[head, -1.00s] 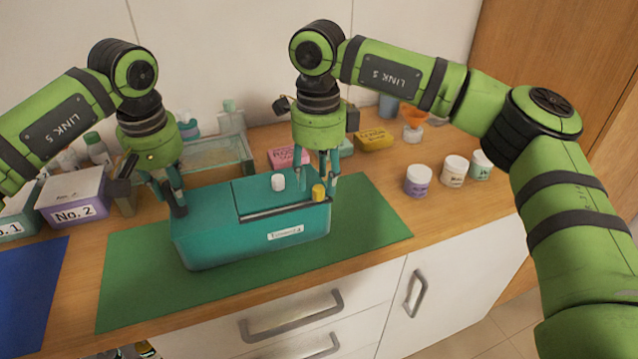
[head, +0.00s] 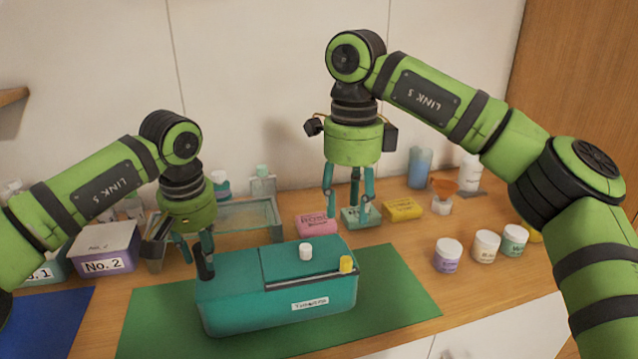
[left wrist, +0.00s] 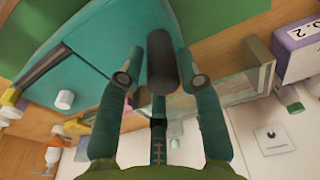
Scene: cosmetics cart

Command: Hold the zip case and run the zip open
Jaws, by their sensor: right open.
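The teal zip case (head: 235,299) lies on a green mat (head: 398,290) with a label on its front. A white knob (head: 306,252) stands on the top. My left gripper (head: 203,258) is at the case's left end, its fingers closed around a dark upright grip, which also shows in the left wrist view (left wrist: 163,66). My right gripper (head: 349,212) is open and empty, raised behind the case, apart from the pull.
Pink (head: 316,224), green and yellow (head: 403,209) boxes lie behind the case. Several lidded jars (head: 448,255) stand to the right. A glass tray (head: 245,218) and the No. 2 box (head: 103,249) are at the left. The mat right of the case is clear.

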